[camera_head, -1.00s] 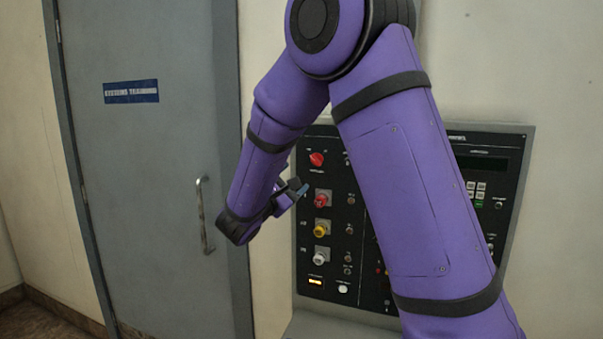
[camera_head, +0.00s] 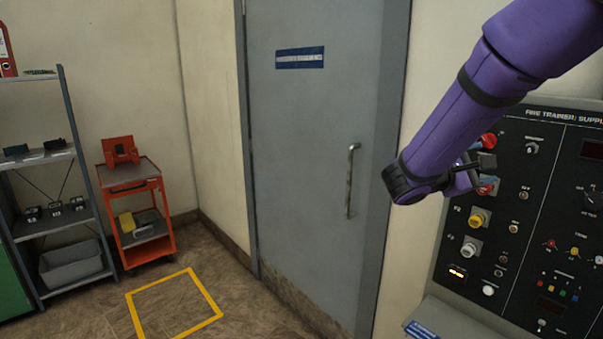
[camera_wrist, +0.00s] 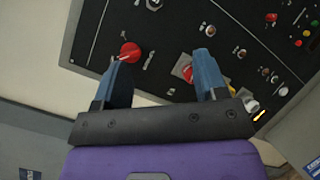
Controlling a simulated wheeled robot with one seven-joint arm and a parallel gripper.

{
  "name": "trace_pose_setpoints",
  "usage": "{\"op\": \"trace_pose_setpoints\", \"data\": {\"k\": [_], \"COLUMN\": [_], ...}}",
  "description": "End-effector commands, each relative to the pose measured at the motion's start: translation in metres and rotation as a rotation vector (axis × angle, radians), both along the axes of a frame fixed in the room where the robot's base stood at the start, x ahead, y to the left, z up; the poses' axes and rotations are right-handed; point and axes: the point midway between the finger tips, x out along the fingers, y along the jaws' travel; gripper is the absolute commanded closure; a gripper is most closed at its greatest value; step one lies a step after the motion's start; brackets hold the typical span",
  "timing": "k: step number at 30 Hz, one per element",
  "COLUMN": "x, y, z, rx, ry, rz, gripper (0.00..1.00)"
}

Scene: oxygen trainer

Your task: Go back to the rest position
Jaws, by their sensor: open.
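My gripper (camera_wrist: 162,72) is open in the wrist view, with two blue fingers apart and nothing between them. It faces the black control panel (camera_wrist: 175,20) on the wall. A red knob (camera_wrist: 130,52) shows near the left finger and another red knob (camera_wrist: 188,73) near the right one. In the head view my gripper (camera_head: 478,176) is at the panel's left edge, in front of the upper red knobs, and partly hides one. I cannot tell whether it touches any knob. The yellow knob (camera_head: 477,218) and white knob (camera_head: 468,247) are below it.
A grey door (camera_head: 310,150) with a handle (camera_head: 351,180) is left of the panel. An orange cart (camera_head: 160,195) and a metal shelf (camera_head: 68,155) stand at the left. A yellow floor square (camera_head: 135,310) is empty. A ledge (camera_head: 470,325) juts out below the panel.

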Motion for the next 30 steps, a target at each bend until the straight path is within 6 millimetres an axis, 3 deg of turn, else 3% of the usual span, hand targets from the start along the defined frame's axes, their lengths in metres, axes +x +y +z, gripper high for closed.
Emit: {"op": "trace_pose_setpoints", "data": {"k": [6, 12, 21, 30], "x": [-0.076, -0.137, -0.208, -0.25], "y": [-0.028, -0.028, 0.006, 0.058], "z": [0.003, -0.006, -0.017, -0.012], "rx": [0.346, 0.671, 1.158, 1.605], "ry": [-0.055, -0.135, -0.321, -0.57], "rz": [-0.172, -0.282, -0.359, -0.344], "gripper": [0.34, 0.34, 0.34, 0.34]}}
